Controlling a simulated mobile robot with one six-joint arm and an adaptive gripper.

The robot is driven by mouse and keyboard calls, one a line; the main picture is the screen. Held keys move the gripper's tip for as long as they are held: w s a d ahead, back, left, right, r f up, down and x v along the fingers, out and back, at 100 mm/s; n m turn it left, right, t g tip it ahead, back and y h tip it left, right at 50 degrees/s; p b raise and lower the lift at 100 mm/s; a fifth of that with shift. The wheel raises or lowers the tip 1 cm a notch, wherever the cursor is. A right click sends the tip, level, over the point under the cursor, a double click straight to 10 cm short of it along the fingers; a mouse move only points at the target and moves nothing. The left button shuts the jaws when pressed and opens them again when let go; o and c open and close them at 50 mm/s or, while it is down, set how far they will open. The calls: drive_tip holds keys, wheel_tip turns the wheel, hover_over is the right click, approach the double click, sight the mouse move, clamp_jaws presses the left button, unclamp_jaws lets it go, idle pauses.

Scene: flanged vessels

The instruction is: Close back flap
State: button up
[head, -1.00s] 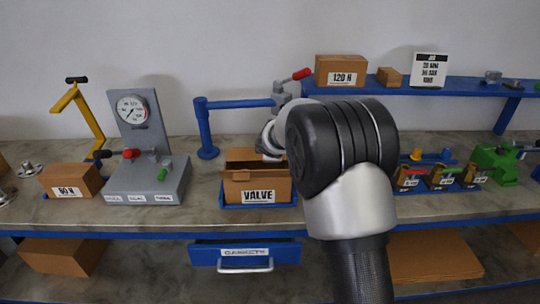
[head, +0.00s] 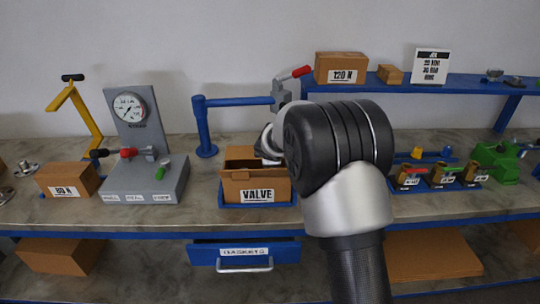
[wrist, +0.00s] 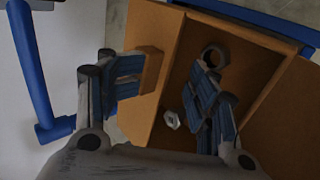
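The open cardboard box labelled VALVE (head: 256,189) sits in a blue tray (head: 228,204) on the bench. In the wrist view, its brown back flap (wrist: 149,24) stands raised on the left side of the opening. My gripper (wrist: 168,82) is open above the box. One finger is on the back side near the flap, the other over the opening; I cannot tell whether either touches. A dark ring (wrist: 215,56) and a small pale nut (wrist: 171,120) lie inside the box. In the head view my arm hides the box's right rear and the fingers.
A blue post with a horizontal arm (head: 204,128) stands behind the box; it also shows in the wrist view (wrist: 28,60). A gauge stand (head: 142,170) is to the left. Small valves (head: 443,177) are to the right. A blue drawer (head: 205,254) is below.

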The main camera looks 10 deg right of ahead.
drive_tip(key=shift+s+f, duration=0.25)
drive_tip(key=shift+f, duration=0.25)
wheel_tip(320, 180, up, 11)
drive_tip(key=shift+w, duration=0.25)
drive_tip(key=s+r+m+g, duration=0.1)
drive_tip(key=s+r+m, duration=0.3)
drive_tip(key=s, duration=0.8)
drive_tip(key=s+r+m+g, duration=0.1)
drive_tip(key=s+r+m, duration=0.25)
drive_tip(key=s, duration=0.85)
drive_tip(key=s+a+f+m, duration=0.1)
drive_tip(key=s+f+m, duration=0.1)
drive_tip(key=s, duration=0.6)
drive_tip(key=s+a+f+m+g+y, duration=0.1)
drive_tip(key=s+f+m, duration=0.1)
drive_tip(key=s, duration=0.6)
drive_tip(key=s+a+f+m+g, duration=0.1)
drive_tip(key=s+m, duration=0.3)
drive_tip(key=s, duration=0.4)
drive_tip(key=shift+s+a+f+y, duration=0.35)
drive_tip(key=shift+a+f+y, duration=0.1)
drive_tip(key=shift+f, duration=0.45)
